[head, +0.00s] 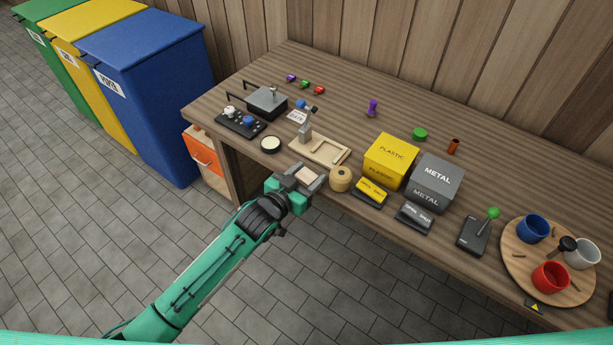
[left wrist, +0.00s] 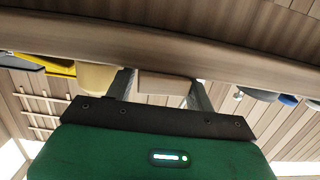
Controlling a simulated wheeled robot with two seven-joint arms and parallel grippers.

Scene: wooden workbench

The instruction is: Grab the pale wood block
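The pale wood block (head: 307,175) is at the front edge of the workbench, between the fingers of my left gripper (head: 311,177). In the left wrist view, the block (left wrist: 167,83) lies across the space between the two dark fingers (left wrist: 161,88). The fingers stand wide apart, one at each end of the block, and I see no clear grip on it. What is under the block is hidden. My right gripper is in neither view.
A round tan container (head: 340,179) stands close to the right of my left gripper. A wooden fixture (head: 320,151) lies just behind, and a small round tin (head: 270,144) sits to the left. Yellow (head: 391,152) and grey (head: 437,174) boxes stand further right.

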